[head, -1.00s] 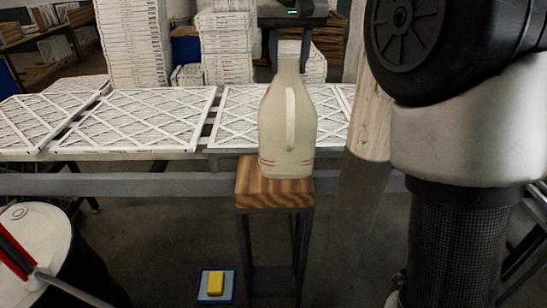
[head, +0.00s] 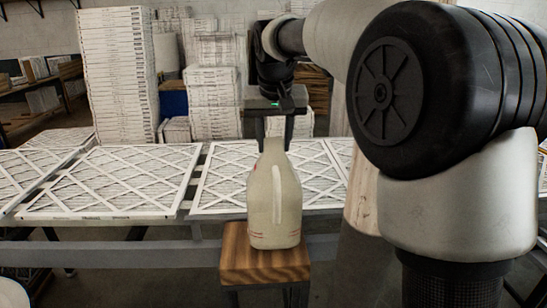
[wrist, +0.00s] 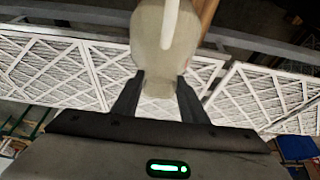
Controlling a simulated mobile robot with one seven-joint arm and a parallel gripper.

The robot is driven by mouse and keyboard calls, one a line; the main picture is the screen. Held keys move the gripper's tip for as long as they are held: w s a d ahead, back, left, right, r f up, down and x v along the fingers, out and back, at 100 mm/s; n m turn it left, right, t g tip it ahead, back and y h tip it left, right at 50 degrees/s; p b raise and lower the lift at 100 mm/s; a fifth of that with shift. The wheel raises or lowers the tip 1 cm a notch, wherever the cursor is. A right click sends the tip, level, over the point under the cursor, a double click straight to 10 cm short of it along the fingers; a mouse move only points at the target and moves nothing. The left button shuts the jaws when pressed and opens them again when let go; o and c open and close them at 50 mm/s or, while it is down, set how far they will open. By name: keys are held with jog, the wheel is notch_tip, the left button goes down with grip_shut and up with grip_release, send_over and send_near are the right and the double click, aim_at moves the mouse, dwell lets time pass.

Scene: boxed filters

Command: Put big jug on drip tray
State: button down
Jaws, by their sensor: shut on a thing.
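The big jug (head: 274,205) is a cream plastic bottle with a pale handle and faint red marks. It stands upright on the wooden top of a small stool (head: 236,262) in the head view, and I see no clear gap beneath it. My gripper (head: 274,139) comes down from above and is shut on the jug's neck. In the wrist view, the two dark fingers (wrist: 157,92) hold the neck of the jug (wrist: 165,45) between them. The jug's base is out of the wrist view. I cannot make out a drip tray in the current frames.
A long bench with white pleated filters (head: 110,182) runs behind the stool. Tall stacks of boxed filters (head: 117,75) stand beyond it. A wooden post (head: 361,200) rises right of the stool. My arm covers much of the right side.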

aim_at(274, 153)
jog(key=shift+f, duration=1.5)
jog(key=shift+f, duration=0.2)
jog(key=c, duration=1.1)
grip_release()
jog(key=shift+r, duration=0.1)
